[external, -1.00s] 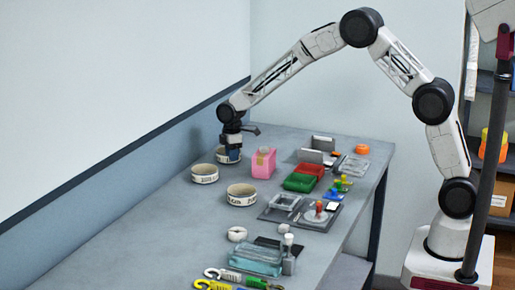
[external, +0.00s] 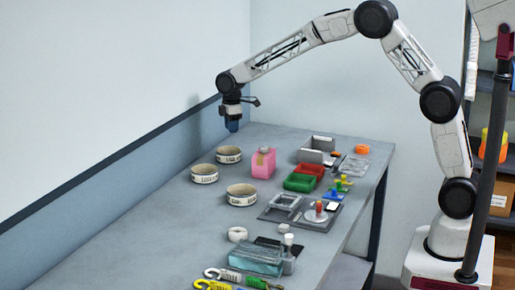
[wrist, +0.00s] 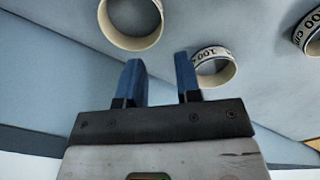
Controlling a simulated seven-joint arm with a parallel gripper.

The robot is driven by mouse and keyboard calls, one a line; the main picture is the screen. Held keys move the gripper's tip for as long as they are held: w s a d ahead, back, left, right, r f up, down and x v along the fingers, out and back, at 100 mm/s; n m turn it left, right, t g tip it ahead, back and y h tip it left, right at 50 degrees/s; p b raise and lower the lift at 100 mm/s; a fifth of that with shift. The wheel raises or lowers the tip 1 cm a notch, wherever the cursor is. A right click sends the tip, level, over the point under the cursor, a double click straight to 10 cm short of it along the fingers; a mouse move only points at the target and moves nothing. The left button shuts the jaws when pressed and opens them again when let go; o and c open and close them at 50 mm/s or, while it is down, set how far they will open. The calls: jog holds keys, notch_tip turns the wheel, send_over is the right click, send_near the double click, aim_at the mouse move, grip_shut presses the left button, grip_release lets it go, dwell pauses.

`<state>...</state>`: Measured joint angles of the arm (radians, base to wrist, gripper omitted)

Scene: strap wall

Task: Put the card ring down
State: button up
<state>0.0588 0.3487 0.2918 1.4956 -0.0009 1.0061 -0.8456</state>
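Three cream card rings with dark print stand on the table near the wall. The far ring (external: 228,155) is closest to my gripper, the left ring (external: 204,175) is near the wall, and the third ring (external: 241,197) is nearer the camera. My gripper (external: 232,126) hangs above the far ring, clear of it. In the wrist view, the blue fingers of my gripper (wrist: 159,60) are apart with nothing between them. That view shows a ring at the top (wrist: 150,43), one beside the right finger (wrist: 222,77) and one cut off at right (wrist: 312,42).
A pink box (external: 263,165), a green tray (external: 299,183) and a grey holder (external: 316,151) stand right of the rings. A white roll (external: 237,234), a clear blue block (external: 255,260) and colored clips (external: 230,276) lie nearer the camera. The wall borders the table's left side.

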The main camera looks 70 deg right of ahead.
jog(key=shift+r, duration=0.1)
dwell(0.6)
jog(key=s+a+r+m, duration=0.1)
jog(key=s+r, duration=0.4)
jog(key=s, duration=0.4)
jog(key=s+a+r+m+t, duration=0.1)
jog(key=s+r+m, duration=0.1)
jog(key=s+r, duration=0.5)
jog(key=s+a+r+m, duration=0.1)
jog(key=s+r, duration=0.2)
jog(key=s, duration=0.8)
jog(key=s+a+f+m, duration=0.1)
jog(key=s+m, duration=0.1)
jog(key=s, duration=1.5)
jog(key=s+a+f+m+t, duration=0.1)
jog(key=s+m, duration=0.2)
jog(key=s, duration=1.4)
jog(key=shift+s+f+t, duration=0.15)
jog(key=shift+f+t, duration=0.15)
jog(key=shift+o, duration=0.5)
